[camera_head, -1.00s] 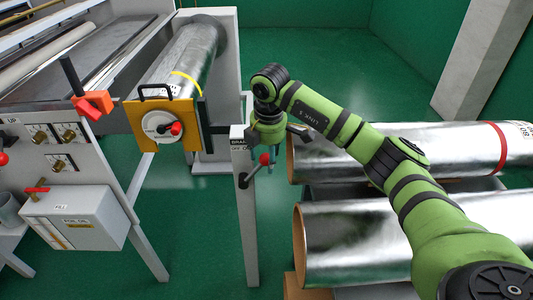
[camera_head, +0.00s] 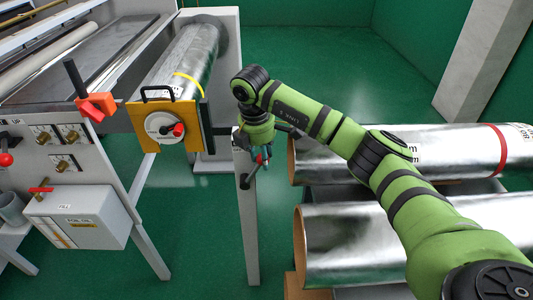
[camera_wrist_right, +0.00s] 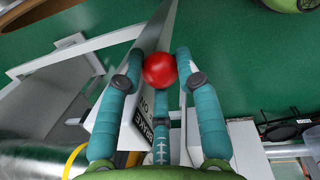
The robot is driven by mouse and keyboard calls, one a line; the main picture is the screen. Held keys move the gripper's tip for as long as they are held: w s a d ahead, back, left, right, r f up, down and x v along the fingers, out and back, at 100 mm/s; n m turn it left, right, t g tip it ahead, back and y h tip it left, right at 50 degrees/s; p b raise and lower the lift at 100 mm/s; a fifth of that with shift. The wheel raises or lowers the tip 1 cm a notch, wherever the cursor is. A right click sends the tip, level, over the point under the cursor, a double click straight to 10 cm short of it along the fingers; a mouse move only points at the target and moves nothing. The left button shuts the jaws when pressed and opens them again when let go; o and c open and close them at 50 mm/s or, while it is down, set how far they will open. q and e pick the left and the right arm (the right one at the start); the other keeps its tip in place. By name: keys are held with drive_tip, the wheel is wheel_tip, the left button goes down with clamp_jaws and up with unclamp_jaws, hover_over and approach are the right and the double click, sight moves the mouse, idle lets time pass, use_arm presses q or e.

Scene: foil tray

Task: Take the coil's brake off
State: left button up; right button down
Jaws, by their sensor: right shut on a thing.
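The foil coil (camera_head: 190,58) sits on the machine's shaft behind a yellow end plate (camera_head: 165,122) with a black handle and a red knob. The brake lever (camera_head: 246,181) is a dark bar on a pale post (camera_head: 247,225) right of the coil. Its round red knob (camera_wrist_right: 159,70) shows in the right wrist view, between the teal fingers. My right gripper (camera_head: 261,157) is shut on this knob and mostly hides it in the head view. Part of a brake label (camera_wrist_right: 147,108) shows beside the fingers. My left gripper is not in view.
Large foil rolls (camera_head: 370,240) lie on supports at the right, under my right arm. A control panel (camera_head: 60,140) with a red-handled box (camera_head: 78,217) stands at the left. An orange clamp (camera_head: 95,105) is at the machine's edge. Green floor is clear behind.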

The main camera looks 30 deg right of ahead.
sight(240, 151)
drive_tip(key=shift+w+a+r+g+h, duration=0.25)
drive_tip(key=shift+w+a+h, duration=0.05)
drive_tip(key=shift+a+h, duration=0.3)
drive_tip(key=shift+w+a+r+g+h, duration=0.25)
drive_tip(key=shift+w+a+h, duration=0.05)
drive_tip(key=shift+a+h, duration=0.3)
drive_tip(key=shift+w+a+r+g+h+b, duration=0.1)
drive_tip(key=shift+w+a+g+h+b, duration=0.25)
drive_tip(key=shift+a+h+b, duration=0.3)
drive_tip(key=shift+w+a+r+g+h+b, duration=0.1)
drive_tip(key=shift+w+a+g+h+b, duration=0.25)
drive_tip(key=shift+a+h, duration=0.35)
